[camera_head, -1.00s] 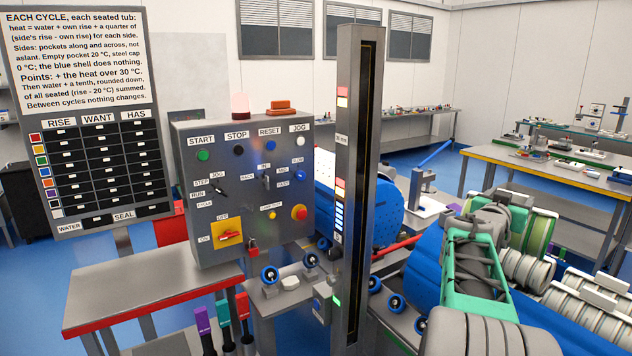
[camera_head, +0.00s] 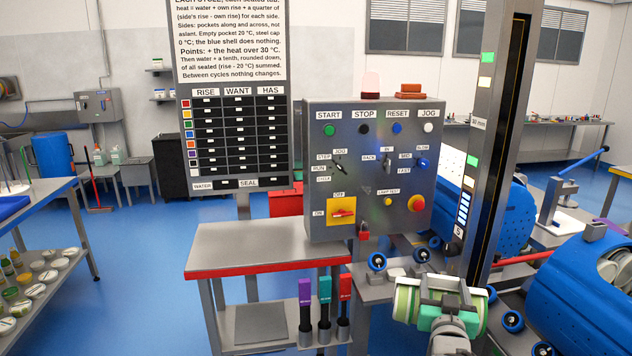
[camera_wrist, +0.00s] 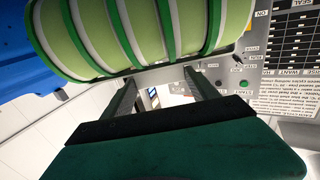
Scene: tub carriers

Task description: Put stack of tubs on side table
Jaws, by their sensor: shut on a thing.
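My gripper (camera_head: 443,290) is shut on a stack of tubs (camera_head: 406,300), light green with pale and darker green bands, lying on its side. The stack also shows close up in the wrist view (camera_wrist: 140,32), across the ends of the two fingers. The side table (camera_head: 262,246) has a bare grey top with a red front edge and stands left of the gripper, below the control panel. In the head view the stack appears to the right of the table top, apart from it. The gripper's body hides part of the stack.
The control panel (camera_head: 370,170) stands behind the table's right side, and a tall grey post (camera_head: 497,130) rises behind the gripper. Blue drum machinery (camera_head: 585,290) is at the right. Coloured-handled tools (camera_head: 325,295) hang under the table's right side. Blue floor is open at the left.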

